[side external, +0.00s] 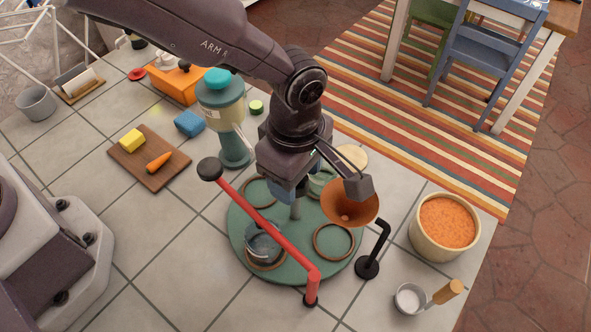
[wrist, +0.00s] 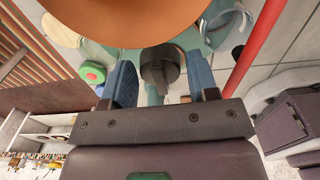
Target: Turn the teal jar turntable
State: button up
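The teal turntable (side external: 287,262) is a round disc on the tiled counter with several brown rings on it. A glass jar (side external: 263,246) stands in its front-left ring, and a pale green jar (side external: 321,184) is partly hidden at the back. A grey post (side external: 296,211) rises from its middle; my gripper hides the top. In the wrist view a dark knob (wrist: 160,68) lies between my gripper's (wrist: 161,84) two blue fingers, with gaps on both sides. The gripper is open and points down over the turntable's middle. Whether the fingers reach the knob's height is unclear.
A red bar with a black knob (side external: 209,169) slants past the turntable's front. An orange funnel (side external: 350,205) on a black stand (side external: 368,266) overhangs its right side. A tub of orange grains (side external: 446,222) stands right, a teal-lidded grinder (side external: 222,105) behind left.

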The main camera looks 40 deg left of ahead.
notch_tip(320, 180, up, 13)
dwell(0.5)
dwell(0.3)
jog(key=s+a+r+m+t, duration=0.2)
jog(key=a+m, duration=0.4)
jog(key=a, duration=0.3)
jog(key=s+a+r+m+t, duration=0.1)
jog(key=s+a+r+m, duration=0.4)
jog(key=a, duration=0.4)
jog(key=s+a+r+m+t, duration=0.2)
jog(key=s+a+r+m, duration=0.1)
jog(key=s+a+m, duration=0.4)
jog(key=a, duration=0.3)
jog(key=shift+r+t, duration=0.3)
